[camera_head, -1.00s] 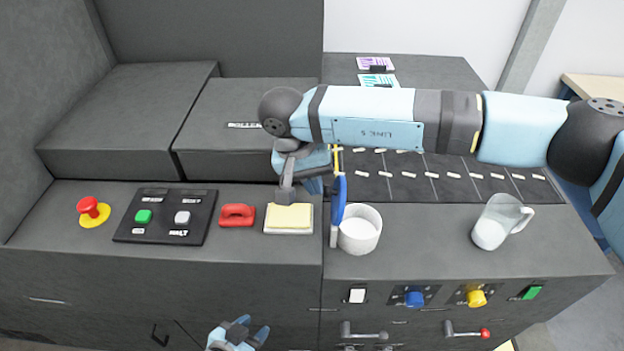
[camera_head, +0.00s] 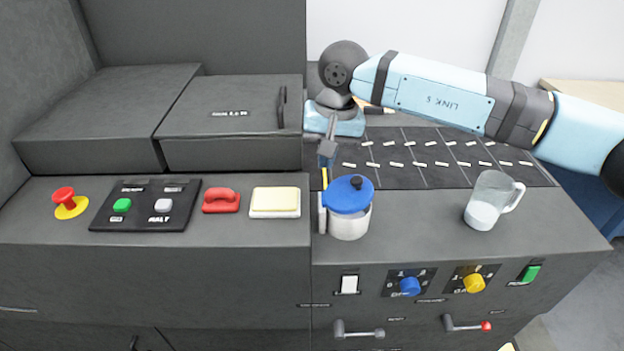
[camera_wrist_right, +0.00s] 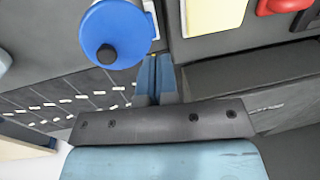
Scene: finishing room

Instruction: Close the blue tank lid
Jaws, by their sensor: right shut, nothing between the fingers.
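The white tank (camera_head: 350,224) stands on the front counter, right of the seam. Its blue lid (camera_head: 347,196), with a black knob, lies over the tank's mouth and looks shut. In the right wrist view, the lid (camera_wrist_right: 125,28) shows from above as a blue disc. My right gripper (camera_head: 326,160) is behind and slightly left of the lid, apart from it. Its fingers (camera_wrist_right: 156,72) are together and empty, beside the lid in the wrist view. A thin grey upright (camera_head: 322,212) stands at the tank's left side. My left gripper is out of view.
A clear jug (camera_head: 492,202) stands to the right. Knobs and levers line the front face. Counter between tank and jug is clear.

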